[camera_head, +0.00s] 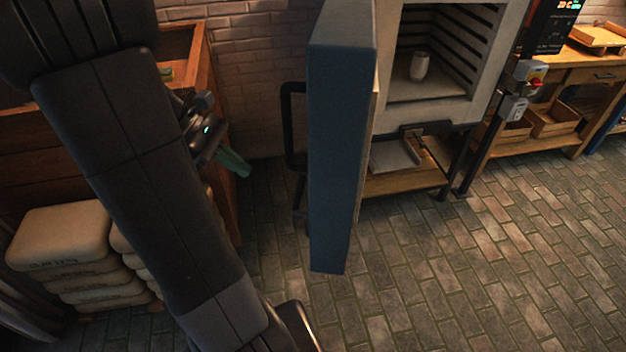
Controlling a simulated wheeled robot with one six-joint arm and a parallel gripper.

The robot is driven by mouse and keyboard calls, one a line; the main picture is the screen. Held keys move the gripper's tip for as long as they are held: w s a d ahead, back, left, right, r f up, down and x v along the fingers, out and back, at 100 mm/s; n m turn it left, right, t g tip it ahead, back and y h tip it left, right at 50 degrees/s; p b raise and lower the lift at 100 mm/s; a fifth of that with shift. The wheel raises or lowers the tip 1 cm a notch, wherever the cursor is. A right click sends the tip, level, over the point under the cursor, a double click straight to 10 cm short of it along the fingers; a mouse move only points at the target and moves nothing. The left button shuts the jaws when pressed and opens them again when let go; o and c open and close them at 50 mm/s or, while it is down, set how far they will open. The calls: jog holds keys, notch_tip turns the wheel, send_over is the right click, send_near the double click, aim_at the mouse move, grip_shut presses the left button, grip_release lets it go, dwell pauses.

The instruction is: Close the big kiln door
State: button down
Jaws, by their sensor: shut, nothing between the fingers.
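The big kiln door (337,150) is a thick dark blue-grey slab, seen nearly edge-on. It stands swung open in front of the left side of the kiln (455,112). A black bar handle (290,125) is on the door's left face. The kiln chamber is open to view, with a pale cup (419,66) standing inside. My gripper (236,166) is left of the door and its handle, apart from both. Its greenish fingers are shut and empty. My dark arm crosses the left of the view.
A wooden cabinet (222,190) and stacked sacks (62,236) stand at the left. A shelf (405,182) sits under the kiln. A post with a switch box (514,108) and a wooden bench (590,68) are at the right. The brick floor (480,270) is clear in front.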

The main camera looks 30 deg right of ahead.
jog(key=s+d+r+x, duration=0.1)
jog(key=r+x, duration=0.1)
jog(key=x, duration=1)
jog(key=shift+d+f, duration=0.3)
jog(key=shift+d, duration=0.25)
jog(key=shift+s, duration=0.15)
